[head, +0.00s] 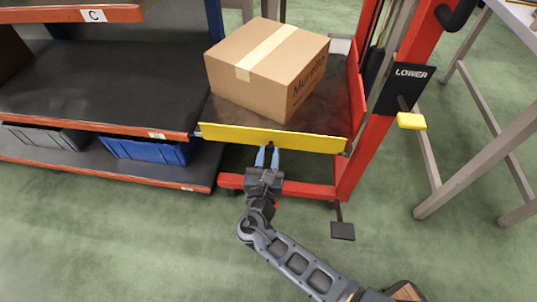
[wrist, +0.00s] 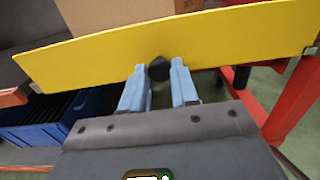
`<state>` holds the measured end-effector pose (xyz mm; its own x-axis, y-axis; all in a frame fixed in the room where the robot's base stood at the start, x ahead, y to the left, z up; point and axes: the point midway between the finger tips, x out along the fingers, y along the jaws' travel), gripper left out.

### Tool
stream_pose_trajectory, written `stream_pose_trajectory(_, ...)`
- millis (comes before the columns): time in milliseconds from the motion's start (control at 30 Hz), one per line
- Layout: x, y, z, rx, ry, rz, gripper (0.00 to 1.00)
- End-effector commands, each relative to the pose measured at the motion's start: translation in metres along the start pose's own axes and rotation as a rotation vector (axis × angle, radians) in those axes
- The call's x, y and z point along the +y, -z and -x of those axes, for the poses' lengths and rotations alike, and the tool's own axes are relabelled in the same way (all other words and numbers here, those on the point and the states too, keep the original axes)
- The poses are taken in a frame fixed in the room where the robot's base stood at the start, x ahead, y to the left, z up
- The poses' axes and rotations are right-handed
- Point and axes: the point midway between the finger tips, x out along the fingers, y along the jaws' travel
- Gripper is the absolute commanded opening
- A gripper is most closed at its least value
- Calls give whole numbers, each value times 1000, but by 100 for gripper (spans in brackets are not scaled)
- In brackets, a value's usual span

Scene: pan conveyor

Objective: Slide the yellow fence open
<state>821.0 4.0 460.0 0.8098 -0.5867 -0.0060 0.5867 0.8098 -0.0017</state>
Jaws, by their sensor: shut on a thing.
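The yellow fence (head: 270,138) is a long flat bar across the front of a red lift platform, below a cardboard box. In the wrist view the fence (wrist: 90,62) runs across the upper part of the picture, slightly tilted. A small black knob (wrist: 159,69) sticks out from its lower middle. My gripper (head: 267,157) is at the front of the fence. In the wrist view, the blue fingers of my gripper (wrist: 158,84) are on either side of the knob and shut on it. The fence's left end reaches the shelf's right edge.
The cardboard box (head: 265,65) stands on the platform behind the fence. A red post with a black "LOWER" plate (head: 402,85) and yellow lever (head: 411,121) stands right. Shelving with blue bin (head: 145,150) is left.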

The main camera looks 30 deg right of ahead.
Motion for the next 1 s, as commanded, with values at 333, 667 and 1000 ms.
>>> stream_pose_trajectory(333, 0, -4, -1, -8, 3, -2, 54)
stream_pose_trajectory(667, 1, -4, 7, -6, 0, -1, 54)
stream_pose_trajectory(1000, 1, -4, 60, -5, -1, 0, 54)
